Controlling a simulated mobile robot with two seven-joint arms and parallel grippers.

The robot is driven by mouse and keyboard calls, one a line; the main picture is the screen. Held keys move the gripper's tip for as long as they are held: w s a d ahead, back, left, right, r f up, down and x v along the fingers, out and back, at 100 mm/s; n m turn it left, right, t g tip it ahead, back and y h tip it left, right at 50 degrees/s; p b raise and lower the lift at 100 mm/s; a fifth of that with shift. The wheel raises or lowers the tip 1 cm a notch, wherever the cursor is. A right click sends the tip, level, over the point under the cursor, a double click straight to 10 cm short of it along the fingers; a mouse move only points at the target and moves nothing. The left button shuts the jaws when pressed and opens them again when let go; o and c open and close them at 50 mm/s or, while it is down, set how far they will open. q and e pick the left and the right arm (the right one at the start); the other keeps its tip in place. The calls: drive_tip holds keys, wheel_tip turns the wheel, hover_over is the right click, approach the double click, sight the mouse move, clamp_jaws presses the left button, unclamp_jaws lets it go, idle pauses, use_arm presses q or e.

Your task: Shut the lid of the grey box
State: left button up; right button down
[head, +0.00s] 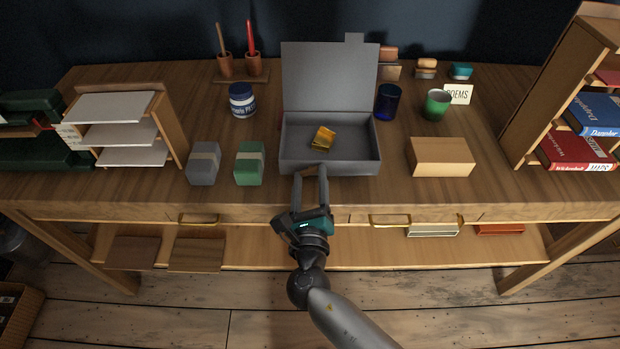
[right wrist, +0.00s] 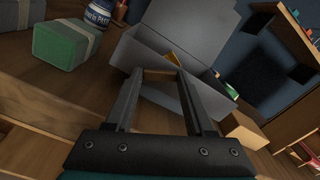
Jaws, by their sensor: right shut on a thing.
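The grey box (head: 330,165) sits near the front middle of the wooden table. Its lid (head: 330,78) stands open, raised at the back edge and leaning slightly back. A small yellow-orange item (head: 323,137) lies inside. My right gripper (head: 310,172) is at the box's front wall, close to it; whether it touches is unclear. Its fingers are apart with a small brown bar (right wrist: 160,74) spanning between the tips, gripped there. The box (right wrist: 160,45) also shows beyond the fingertips in the right wrist view. My left gripper is not in view.
A green block (head: 249,163) and a grey block (head: 204,163) stand left of the box. A tan block (head: 441,157) stands to the right. A blue cup (head: 388,101) is close to the box's right side; a white-and-blue jar (head: 242,100) is to its left.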

drive_tip(key=shift+f+b, duration=0.5)
drive_tip(key=shift+f, duration=0.3)
drive_tip(key=shift+s, duration=0.15)
drive_tip(key=shift+d, duration=0.1)
drive_tip(key=shift+f, duration=0.15)
drive_tip(key=c, duration=0.6)
unclamp_jaws()
drive_tip(key=shift+c, duration=0.2)
drive_tip(key=shift+o, duration=0.8)
drive_tip(key=shift+w, duration=0.25)
drive_tip(key=shift+o, duration=1.2)
drive_tip(key=shift+r, duration=0.2)
